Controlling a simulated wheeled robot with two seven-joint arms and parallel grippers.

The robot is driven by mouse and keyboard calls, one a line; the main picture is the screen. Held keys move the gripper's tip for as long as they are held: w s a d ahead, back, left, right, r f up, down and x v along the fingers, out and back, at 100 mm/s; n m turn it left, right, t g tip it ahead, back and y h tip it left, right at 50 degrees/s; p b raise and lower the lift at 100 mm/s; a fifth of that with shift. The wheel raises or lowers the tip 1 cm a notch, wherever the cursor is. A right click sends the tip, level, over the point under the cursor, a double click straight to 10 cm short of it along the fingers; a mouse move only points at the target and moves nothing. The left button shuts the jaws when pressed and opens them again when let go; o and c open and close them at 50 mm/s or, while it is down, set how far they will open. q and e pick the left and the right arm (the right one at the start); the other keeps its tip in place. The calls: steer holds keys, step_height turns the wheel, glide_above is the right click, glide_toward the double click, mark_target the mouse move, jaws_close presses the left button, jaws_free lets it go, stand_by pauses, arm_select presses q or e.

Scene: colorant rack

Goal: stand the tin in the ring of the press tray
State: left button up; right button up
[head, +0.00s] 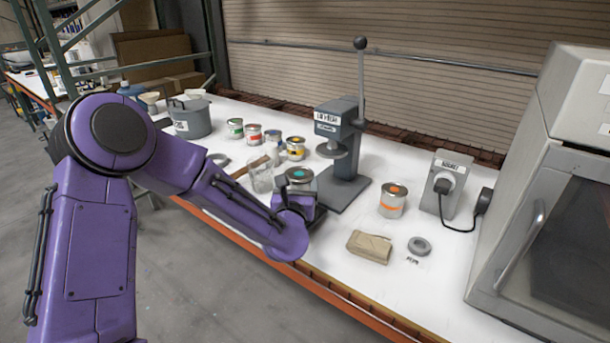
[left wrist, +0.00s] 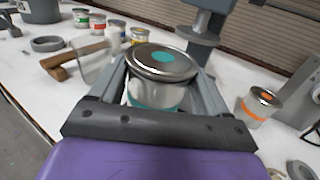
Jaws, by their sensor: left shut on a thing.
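A silver tin (head: 299,175) with a teal dot on its lid and a teal band is held upright in my left gripper (head: 302,188). In the left wrist view the same tin (left wrist: 160,64) sits between the two grey fingers, which are shut on it. The tin is just left of the grey lever press (head: 340,130), apart from its column. The press has a flat dark base tray (head: 345,193) and a round plate above it. The ring on the tray cannot be made out. My right gripper is not in view.
An orange-marked tin (head: 393,201), a brown packet (head: 369,246) and a loose grey ring (head: 419,246) lie right of the press. A clear beaker (head: 260,177) and several tins stand to the left. A socket box (head: 449,184) and an oven-like cabinet (head: 555,190) bound the right side.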

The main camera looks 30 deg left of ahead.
arm_select(q)
steer(key=shift+w+a+f, duration=0.35)
steer(key=shift+a+f, duration=0.05)
steer(key=shift+f, duration=0.2)
step_height(320, 180, down, 3)
steer(key=shift+a+p, duration=0.1)
steer(key=shift+p, duration=0.7)
steer(key=shift+w+f, duration=0.1)
steer(key=shift+f, duration=0.1)
steer(key=shift+f, duration=0.1)
steer(key=shift+f+b, duration=0.1)
steer(key=shift+b, duration=0.2)
steer(key=o, duration=1.2)
